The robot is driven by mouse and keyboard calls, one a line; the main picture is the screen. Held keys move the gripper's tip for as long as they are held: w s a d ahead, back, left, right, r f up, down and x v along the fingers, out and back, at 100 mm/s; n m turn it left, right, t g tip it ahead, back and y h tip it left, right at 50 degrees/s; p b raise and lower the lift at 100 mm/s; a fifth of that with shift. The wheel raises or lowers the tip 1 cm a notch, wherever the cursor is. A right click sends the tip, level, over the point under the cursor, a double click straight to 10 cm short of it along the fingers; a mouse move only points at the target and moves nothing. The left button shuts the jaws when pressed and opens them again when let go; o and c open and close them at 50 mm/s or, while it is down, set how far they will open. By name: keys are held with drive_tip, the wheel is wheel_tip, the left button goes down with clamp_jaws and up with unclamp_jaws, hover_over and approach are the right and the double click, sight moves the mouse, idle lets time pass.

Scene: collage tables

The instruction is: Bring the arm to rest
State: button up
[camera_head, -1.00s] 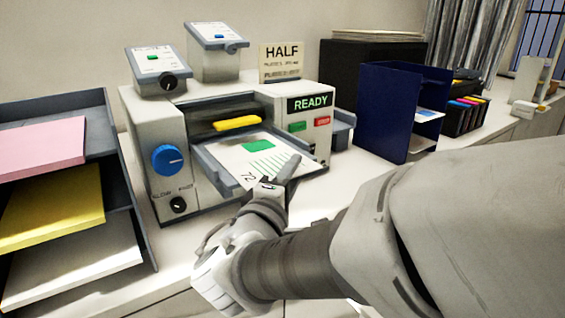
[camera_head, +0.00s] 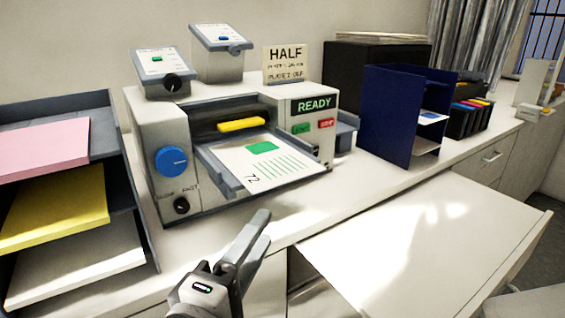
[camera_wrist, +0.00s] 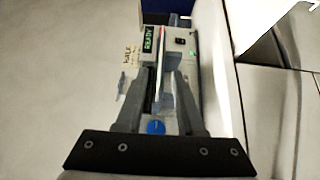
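My gripper (camera_head: 260,226) is in the lower middle of the head view, in front of the counter edge and apart from the machine. In the wrist view its two fingers (camera_wrist: 163,85) stand apart with a gap and nothing held between them. The grey machine (camera_head: 162,128) has a lit READY display (camera_head: 314,104), a blue dial (camera_head: 171,160) and a front tray. A white sheet (camera_head: 238,168) with a green block, green lines and "72" lies on that tray. The blue dial also shows in the wrist view (camera_wrist: 156,127).
A paper rack (camera_head: 128,195) with pink, yellow and white stacks stands at left. A dark blue rack (camera_head: 388,115) and ink bottles (camera_head: 466,119) stand at right. A pale tabletop (camera_head: 430,235) juts out at lower right, bare. A HALF sign (camera_head: 286,63) stands behind the machine.

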drive_tip(key=s+d+f+m+g+y+p, duration=0.1)
drive_tip(key=d+f+m+g+p, duration=0.1)
drive_tip(key=d+m+g, duration=0.3)
drive_tip(key=s+d+f+m+g+p, duration=0.2)
drive_tip(key=d+g, duration=0.2)
drive_tip(key=d, duration=0.3)
drive_tip(key=s+d+f+m+g+y+p, duration=0.1)
drive_tip(key=d+m+g+p, duration=0.25)
drive_tip(key=d+g, duration=0.2)
drive_tip(key=r+m+t+y, duration=0.1)
drive_tip(key=w+r+m+t+y, duration=0.1)
drive_tip(key=w+r+m+t+y+p, duration=0.1)
drive_tip(key=r+m, duration=0.1)
drive_tip(key=shift+d+r+y, duration=0.1)
drive_tip(key=shift+d+y, duration=0.15)
drive_tip(key=shift+y, duration=0.05)
drive_tip(key=shift+d, duration=0.15)
